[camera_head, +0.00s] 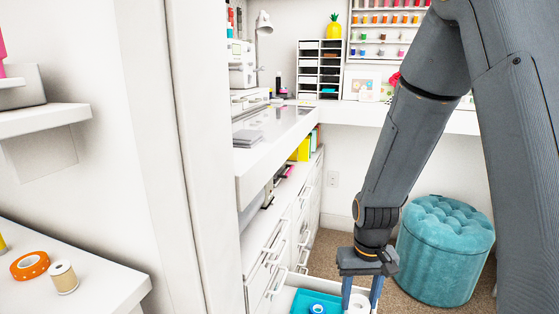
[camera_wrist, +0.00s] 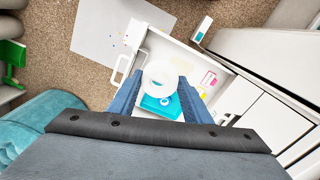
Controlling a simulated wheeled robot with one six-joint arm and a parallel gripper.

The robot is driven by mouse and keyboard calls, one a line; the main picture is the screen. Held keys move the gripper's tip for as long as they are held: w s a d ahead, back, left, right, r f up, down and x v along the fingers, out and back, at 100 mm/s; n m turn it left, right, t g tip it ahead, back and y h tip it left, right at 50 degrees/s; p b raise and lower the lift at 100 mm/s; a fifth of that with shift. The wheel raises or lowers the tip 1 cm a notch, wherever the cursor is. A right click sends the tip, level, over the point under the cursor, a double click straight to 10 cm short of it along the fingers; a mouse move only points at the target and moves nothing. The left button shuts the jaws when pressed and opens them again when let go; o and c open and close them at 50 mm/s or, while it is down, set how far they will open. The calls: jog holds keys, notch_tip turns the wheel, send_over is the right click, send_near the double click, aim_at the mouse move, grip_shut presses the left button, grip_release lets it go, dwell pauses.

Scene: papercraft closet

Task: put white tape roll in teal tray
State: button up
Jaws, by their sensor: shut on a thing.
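My gripper (camera_head: 360,289) points down over an open white drawer (camera_head: 339,287) and is shut on the white tape roll (camera_wrist: 160,85). In the wrist view, the roll sits between my two blue fingertips, its round opening facing the camera. In the head view, the white tape roll (camera_head: 357,304) shows low between the fingers, partly hidden. The teal tray (camera_head: 301,301) lies in the drawer, left of my gripper in the head view. In the wrist view, the teal tray (camera_wrist: 150,104) shows below the roll, partly covered by it and my fingers. A blue roll (camera_head: 318,309) lies in the tray.
Small colored items, including a pink one (camera_wrist: 209,79), lie in the drawer. A teal tufted stool (camera_head: 445,250) stands right of my gripper. White cabinets (camera_head: 290,235) line the left. An orange tape roll (camera_head: 29,266) and a spool (camera_head: 63,277) sit on a left shelf.

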aim_at(360, 312)
jog(key=r+p, duration=0.2)
jog(key=p, duration=0.2)
jog(key=s+r+p, duration=0.1)
jog(key=r+p, duration=0.1)
jog(key=p, duration=0.2)
jog(key=s+r+p, duration=0.1)
jog(key=r+p, duration=0.1)
jog(key=p, duration=0.6)
jog(key=shift+s+r, duration=0.2)
jog(key=shift+r, duration=0.15)
jog(key=shift+a, duration=0.1)
